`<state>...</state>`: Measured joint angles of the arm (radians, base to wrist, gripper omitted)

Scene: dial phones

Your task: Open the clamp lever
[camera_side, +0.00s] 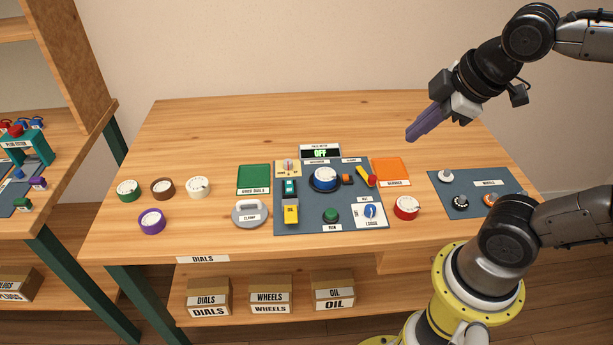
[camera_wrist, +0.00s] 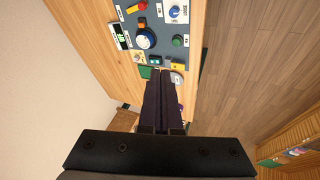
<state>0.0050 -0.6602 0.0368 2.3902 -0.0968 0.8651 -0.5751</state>
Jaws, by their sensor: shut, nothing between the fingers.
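On the grey-blue board (camera_side: 308,220) is a lever-like piece (camera_side: 366,176) with a yellow body and a red end, lying slanted just right of a blue dial (camera_side: 325,177). It also shows at the top of the wrist view (camera_wrist: 136,7). A blue knob (camera_side: 370,211) sits on a white plate marked LOOSE at the board's lower right. I cannot tell for certain which of these is the clamp lever. My gripper (camera_side: 411,138) is shut and empty, raised above the table, to the upper right of the board. Its dark fingers (camera_wrist: 160,74) point toward the board area.
A red dial (camera_side: 407,207), orange tray (camera_side: 391,171), green tray (camera_side: 254,179) and grey handled disc (camera_side: 249,213) surround the board. A yellow block (camera_side: 291,214) and green button (camera_side: 331,215) stand on it. The display (camera_side: 320,152) reads OFF. The table's back is clear.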

